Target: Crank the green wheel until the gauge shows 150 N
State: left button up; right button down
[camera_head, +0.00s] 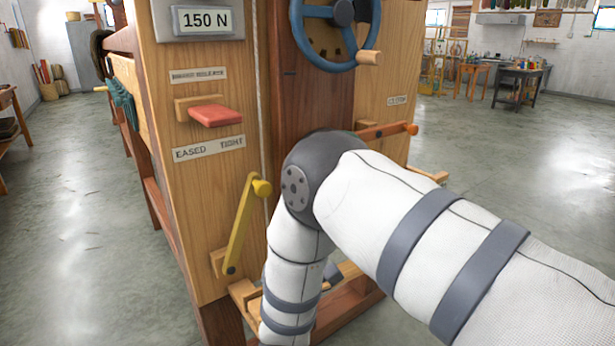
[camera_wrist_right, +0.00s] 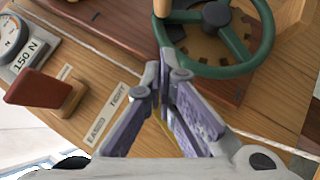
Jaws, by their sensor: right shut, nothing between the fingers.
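The gauge (camera_head: 205,19) on the wooden post reads 150 N. In the wrist view the gauge (camera_wrist_right: 27,55) also reads 150 N, with a round dial beside it. The green wheel (camera_wrist_right: 252,55) is at the top of the wrist view, with a dark hub and part of a wooden handle (camera_wrist_right: 172,9) at its left rim. The green wheel is not visible in the head view. My right gripper (camera_wrist_right: 165,75) is shut and empty, its tips apparently in front of the wheel's lower left side. My right arm hides it in the head view. My left gripper is not in view.
A blue wheel (camera_head: 298,30) with a wooden knob is at the top of the head view. A red lever (camera_head: 215,115) sits above the EASED/TIGHT label (camera_head: 208,148). A yellow lever (camera_head: 242,228) stands lower down, beside my right arm. Open floor lies on both sides.

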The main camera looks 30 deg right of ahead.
pick_arm(q)
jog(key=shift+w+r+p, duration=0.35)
jog(key=shift+p, duration=0.05)
pick_arm(e)
jog(key=s+d+x, duration=0.2)
jog(key=x, duration=0.9)
jog(key=shift+w+d+r, duration=0.15)
jog(key=shift+w+r, duration=0.1)
jog(key=shift+r, duration=0.25)
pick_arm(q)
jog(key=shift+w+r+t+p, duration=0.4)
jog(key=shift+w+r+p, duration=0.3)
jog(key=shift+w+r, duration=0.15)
pick_arm(e)
jog(key=shift+w+d+r+m+g, duration=0.1)
jog(key=shift+d+r+m+g, duration=0.4)
jog(key=shift+d+r+m, duration=0.3)
